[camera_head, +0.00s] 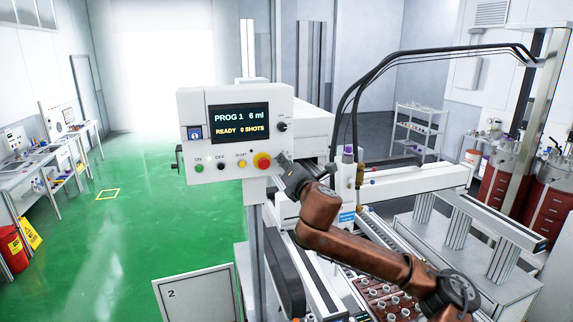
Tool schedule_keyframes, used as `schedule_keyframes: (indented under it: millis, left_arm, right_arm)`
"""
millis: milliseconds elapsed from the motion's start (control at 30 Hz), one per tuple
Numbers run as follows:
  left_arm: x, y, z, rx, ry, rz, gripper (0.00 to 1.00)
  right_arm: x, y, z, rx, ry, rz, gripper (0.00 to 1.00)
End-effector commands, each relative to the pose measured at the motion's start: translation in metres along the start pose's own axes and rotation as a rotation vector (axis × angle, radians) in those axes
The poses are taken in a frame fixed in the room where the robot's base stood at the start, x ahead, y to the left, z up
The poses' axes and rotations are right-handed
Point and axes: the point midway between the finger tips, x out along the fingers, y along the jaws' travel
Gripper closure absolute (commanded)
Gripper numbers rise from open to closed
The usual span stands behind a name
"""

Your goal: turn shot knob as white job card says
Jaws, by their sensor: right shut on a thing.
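The white control panel (225,145) stands left of centre. Its screen (241,121) reads PROG 1, 6 ml, READY, 0 SHOTS. A small black knob (283,127) is at the panel's upper right; its setting is too small to read. Below the screen are green and black buttons, a yellow button (242,164) and a red mushroom button (262,161) on yellow. My right gripper (281,161) is at the panel's lower right, just right of the red button and below the black knob. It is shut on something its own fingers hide. I see no readable white job card. My left gripper is out of view.
A conveyor machine with black hoses (358,85) stands right of the panel. A tray of small parts (392,304) lies below my right arm. A board marked 2 (197,296) stands in front. Open green floor (110,230) lies to the left.

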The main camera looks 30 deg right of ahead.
Motion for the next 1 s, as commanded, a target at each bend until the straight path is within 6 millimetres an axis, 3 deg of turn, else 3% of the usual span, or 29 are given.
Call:
schedule_keyframes:
  millis: [467, 1000]
  left_arm:
    - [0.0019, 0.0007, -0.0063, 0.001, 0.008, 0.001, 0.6]
    - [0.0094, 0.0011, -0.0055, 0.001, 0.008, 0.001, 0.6]
  right_arm:
    - [0.0003, -0.0005, -0.0009, 0.126, 0.001, 0.0, 1.0]
    - [0.0004, -0.001, -0.0016, 0.614, 0.001, -0.002, 1.0]
